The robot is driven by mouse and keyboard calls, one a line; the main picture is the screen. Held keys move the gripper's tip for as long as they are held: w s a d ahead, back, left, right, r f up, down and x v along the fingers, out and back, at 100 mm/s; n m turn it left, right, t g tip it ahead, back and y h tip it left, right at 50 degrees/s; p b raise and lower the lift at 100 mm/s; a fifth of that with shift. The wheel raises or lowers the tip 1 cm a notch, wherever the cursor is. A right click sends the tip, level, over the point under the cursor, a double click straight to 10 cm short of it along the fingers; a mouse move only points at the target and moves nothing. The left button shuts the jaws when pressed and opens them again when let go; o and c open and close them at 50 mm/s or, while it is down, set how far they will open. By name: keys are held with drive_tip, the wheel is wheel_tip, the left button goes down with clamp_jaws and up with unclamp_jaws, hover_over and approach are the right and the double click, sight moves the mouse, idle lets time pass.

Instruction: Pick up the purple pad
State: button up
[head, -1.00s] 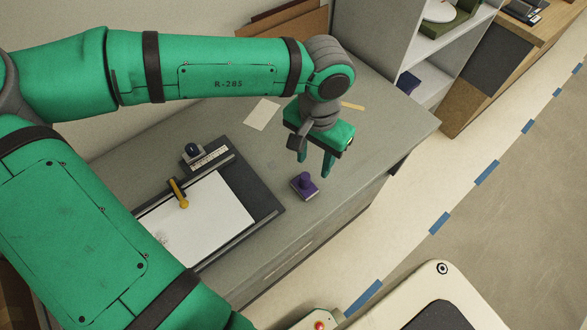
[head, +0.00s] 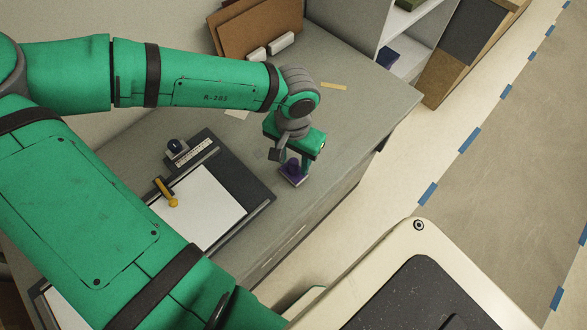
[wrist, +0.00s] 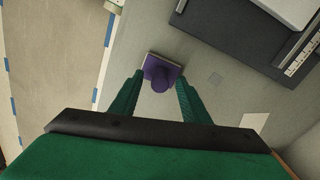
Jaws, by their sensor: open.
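The purple pad (head: 293,173) is a small square block with a round knob on top. It sits on the grey counter (head: 335,105), right of the dark board. My gripper (head: 293,164) is open above it, with the fingers pointing down close around the knob. In the wrist view the purple pad (wrist: 160,73) lies just beyond and between the fingertips of my gripper (wrist: 157,84). I cannot tell whether the fingers touch it.
A dark board (head: 250,184) with a white sheet (head: 208,210) and a yellow-handled tool (head: 167,194) lies left of the pad. Brown folders (head: 255,30) and white blocks (head: 281,43) stand at the back. The counter's front edge is close to the pad's right.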

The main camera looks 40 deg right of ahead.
drive_tip(key=shift+f, duration=0.85)
clamp_jaws()
